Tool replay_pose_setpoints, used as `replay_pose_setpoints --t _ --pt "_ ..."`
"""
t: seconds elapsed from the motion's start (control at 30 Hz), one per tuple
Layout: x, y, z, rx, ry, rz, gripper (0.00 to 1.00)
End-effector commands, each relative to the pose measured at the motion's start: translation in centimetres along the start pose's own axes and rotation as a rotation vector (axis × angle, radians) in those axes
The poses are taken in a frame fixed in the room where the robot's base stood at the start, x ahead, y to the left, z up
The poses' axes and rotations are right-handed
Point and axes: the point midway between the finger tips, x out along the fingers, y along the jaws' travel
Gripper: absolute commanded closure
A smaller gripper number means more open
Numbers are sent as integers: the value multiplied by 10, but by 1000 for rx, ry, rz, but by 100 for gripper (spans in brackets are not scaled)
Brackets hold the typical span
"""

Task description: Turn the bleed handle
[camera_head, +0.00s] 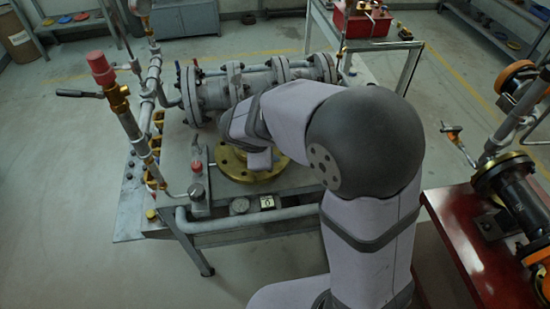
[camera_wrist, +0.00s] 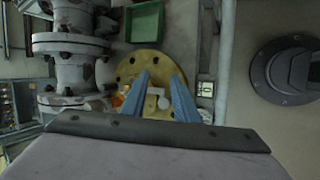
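My gripper (camera_wrist: 160,78) shows in the wrist view as two blue-grey fingers, apart and pointing at a round brass flange (camera_wrist: 153,62) with bolt holes. A small pale piece (camera_wrist: 155,93) shows between the fingers; I cannot tell what it belongs to or whether they touch it. An orange part (camera_wrist: 118,100) shows just left of the fingers. In the head view the brass flange (camera_head: 235,165) lies on the grey bench, partly covered by my arm, and the fingers are hidden. I cannot tell for sure which part is the bleed handle. A dark lever (camera_head: 78,93) sticks out left from the red-topped pipe (camera_head: 103,72).
A large flanged grey pipe (camera_head: 215,90) lies along the bench behind my arm. A red stand (camera_head: 470,225) with another valve is at the right. A green tray (camera_wrist: 145,22) shows in the wrist view.

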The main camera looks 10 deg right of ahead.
Motion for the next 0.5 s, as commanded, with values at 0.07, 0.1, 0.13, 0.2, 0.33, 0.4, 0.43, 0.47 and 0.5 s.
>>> replay_pose_setpoints --t 0.07,0.1,0.13,0.2,0.33,0.4,0.43,0.47,0.5 --pt "1 -9 2 -5 7 -20 73" --pt "1 -13 2 -8 9 -29 73" --pt "2 -15 3 -9 11 -35 73" --pt "2 -20 3 -13 14 -46 73" --pt "3 -25 4 -16 18 -58 73" --pt "3 -26 4 -17 19 -61 73" --pt "3 -27 4 -17 19 -61 73" --pt "3 -27 4 -17 19 -62 73" --pt "3 -27 4 -18 19 -62 73"
